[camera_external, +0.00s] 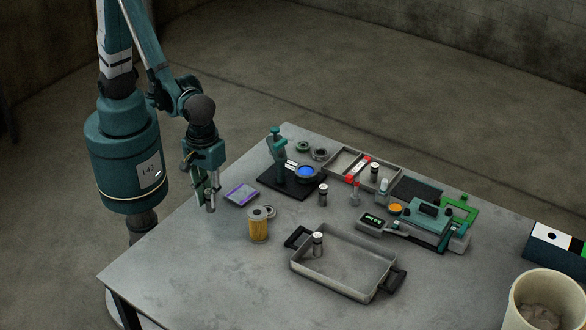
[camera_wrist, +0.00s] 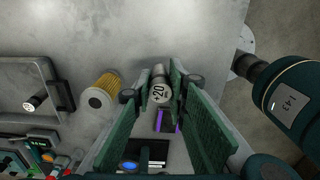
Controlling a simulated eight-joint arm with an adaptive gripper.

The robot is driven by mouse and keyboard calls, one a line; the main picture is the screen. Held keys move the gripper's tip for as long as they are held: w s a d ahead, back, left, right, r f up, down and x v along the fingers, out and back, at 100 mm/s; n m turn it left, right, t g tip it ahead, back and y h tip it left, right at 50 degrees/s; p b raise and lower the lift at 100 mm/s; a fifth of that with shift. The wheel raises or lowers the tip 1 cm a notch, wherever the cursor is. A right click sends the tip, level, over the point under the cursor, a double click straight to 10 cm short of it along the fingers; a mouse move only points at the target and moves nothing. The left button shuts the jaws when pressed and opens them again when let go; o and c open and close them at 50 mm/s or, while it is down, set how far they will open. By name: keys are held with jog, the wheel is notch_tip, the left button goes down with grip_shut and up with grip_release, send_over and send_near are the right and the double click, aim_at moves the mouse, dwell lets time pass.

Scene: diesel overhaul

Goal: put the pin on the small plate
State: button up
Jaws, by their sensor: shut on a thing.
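My gripper (camera_external: 206,202) hangs over the left edge of the table. The held pin is hard to make out in the external view. A flat grey piece with purple edges (camera_external: 241,194) lies on the table just right of my gripper; its purple shows below the pin in the wrist view (camera_wrist: 167,122). A black flat base (camera_external: 285,188) carries a teal stand. I cannot tell which flat piece is the small plate.
A yellow filter (camera_external: 258,226) stands near the table's middle. Similar pins stand on the table (camera_external: 323,194), in the metal tray (camera_external: 345,286) and in the divided box (camera_external: 343,161). Teal instruments (camera_external: 425,220) stand at right. The table's front left is clear.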

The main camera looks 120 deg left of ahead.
jog(key=r+n+b, duration=0.1)
jog(key=r+b, duration=0.1)
send_over(244, 192)
jog(key=shift+f, duration=0.25)
jog(key=shift+f, duration=0.1)
dwell(0.4)
jog(key=shift+f+b, duration=0.4)
jog(key=shift+f, duration=2.4)
jog(key=shift+f, duration=2.1)
jog(key=shift+f+b, duration=0.15)
jog(key=shift+b, duration=0.25)
jog(key=o, duration=1)
